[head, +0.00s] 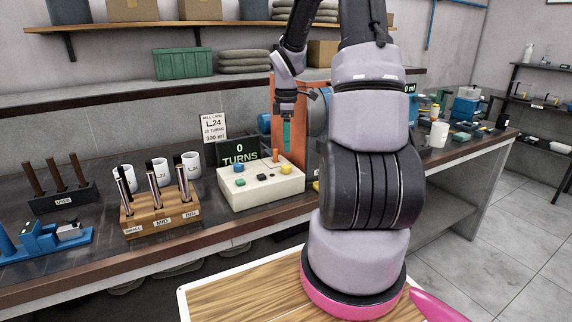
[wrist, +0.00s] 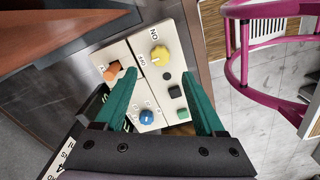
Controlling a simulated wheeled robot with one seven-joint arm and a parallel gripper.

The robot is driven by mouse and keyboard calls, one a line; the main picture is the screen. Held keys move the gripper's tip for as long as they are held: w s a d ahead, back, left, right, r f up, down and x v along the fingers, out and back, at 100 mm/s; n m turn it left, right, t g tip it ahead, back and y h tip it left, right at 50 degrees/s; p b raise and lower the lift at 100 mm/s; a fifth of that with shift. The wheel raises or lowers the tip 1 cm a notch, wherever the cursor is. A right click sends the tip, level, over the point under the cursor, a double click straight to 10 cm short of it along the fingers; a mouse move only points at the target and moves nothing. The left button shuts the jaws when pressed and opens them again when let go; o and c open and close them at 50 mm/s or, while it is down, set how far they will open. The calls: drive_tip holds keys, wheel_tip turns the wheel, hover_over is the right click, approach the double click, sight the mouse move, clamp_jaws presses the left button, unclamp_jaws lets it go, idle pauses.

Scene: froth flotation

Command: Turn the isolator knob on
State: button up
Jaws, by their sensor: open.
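The cream control box (head: 262,188) stands on the bench. The yellow knob (wrist: 160,56), next to the printed word ON, appears to be the isolator knob. In the head view the yellow knob (head: 286,169) is on the box's right part. It has a dark pointer mark whose setting I cannot tell for sure. My gripper (wrist: 162,88) is open and empty, with teal fingers over the box. The yellow knob shows beyond the fingertips, not between them. In the head view my gripper (head: 287,136) hangs just above the box's back right side.
The box also has an orange lever (wrist: 113,71), a blue knob (wrist: 147,117) and dark buttons (wrist: 176,91). A turns display (head: 240,151) stands behind it. A wooden rack (head: 160,213) and white mugs (head: 191,165) are to the left. An orange panel (head: 313,150) stands close behind my gripper.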

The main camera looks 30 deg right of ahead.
sight(286, 166)
wheel_tip(286, 166, down, 8)
drive_tip(key=shift+f, duration=0.15)
idle(0.3)
clamp_jaws()
